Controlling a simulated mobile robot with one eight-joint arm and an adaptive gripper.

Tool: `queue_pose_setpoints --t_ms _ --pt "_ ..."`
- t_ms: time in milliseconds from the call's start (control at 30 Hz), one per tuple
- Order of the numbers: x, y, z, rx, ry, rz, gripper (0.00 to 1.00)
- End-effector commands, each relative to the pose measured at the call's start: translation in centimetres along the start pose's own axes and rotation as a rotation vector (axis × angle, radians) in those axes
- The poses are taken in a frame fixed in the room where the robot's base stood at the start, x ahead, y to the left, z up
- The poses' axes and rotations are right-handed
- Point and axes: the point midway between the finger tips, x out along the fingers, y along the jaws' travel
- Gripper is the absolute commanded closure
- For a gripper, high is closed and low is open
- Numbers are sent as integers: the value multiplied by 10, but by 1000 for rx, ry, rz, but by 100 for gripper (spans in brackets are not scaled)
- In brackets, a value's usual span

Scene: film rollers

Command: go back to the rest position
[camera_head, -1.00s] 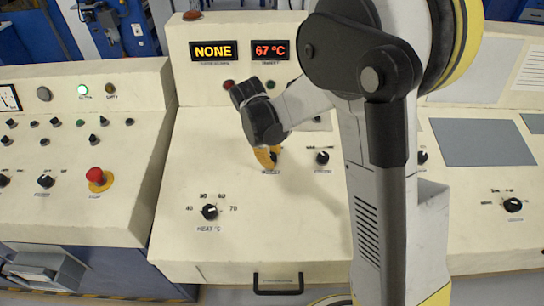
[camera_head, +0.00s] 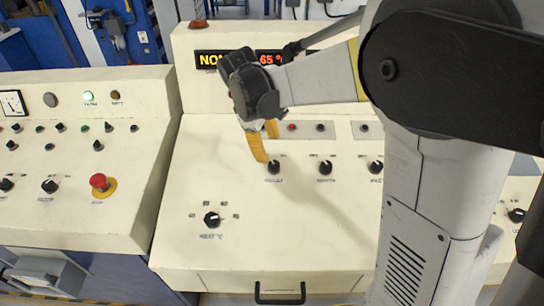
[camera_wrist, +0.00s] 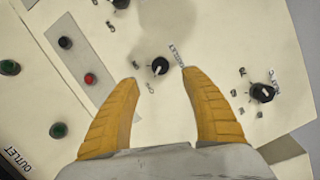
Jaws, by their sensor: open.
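My gripper (camera_head: 264,143) has yellow fingers and hangs over the cream control panel (camera_head: 290,225), a little above and left of a black knob (camera_head: 274,167). In the wrist view my gripper (camera_wrist: 160,84) is open, its fingers spread wide with nothing between them. The same kind of black knob (camera_wrist: 160,66) lies beyond the fingertips, apart from them. My arm reaches in from the right and hides part of the panel and its display (camera_head: 211,59).
A heat knob (camera_head: 212,219) and two more knobs (camera_head: 325,167) stick up from the panel. The left console (camera_head: 70,215) carries a red stop button (camera_head: 99,182). A drawer handle (camera_head: 280,292) sits at the front. The panel's lower middle is bare.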

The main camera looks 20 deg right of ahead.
Motion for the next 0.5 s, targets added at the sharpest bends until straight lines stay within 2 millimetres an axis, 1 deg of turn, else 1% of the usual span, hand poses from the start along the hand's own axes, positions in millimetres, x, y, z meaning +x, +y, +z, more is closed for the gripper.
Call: queue_pose_setpoints --t_ms 33,100,200,500 --pt "-8 0 0 -1 0 0 45" --pt "-15 0 0 -1 0 0 45" --pt "-20 0 0 0 0 0 45" --pt "-22 0 0 1 0 0 45"
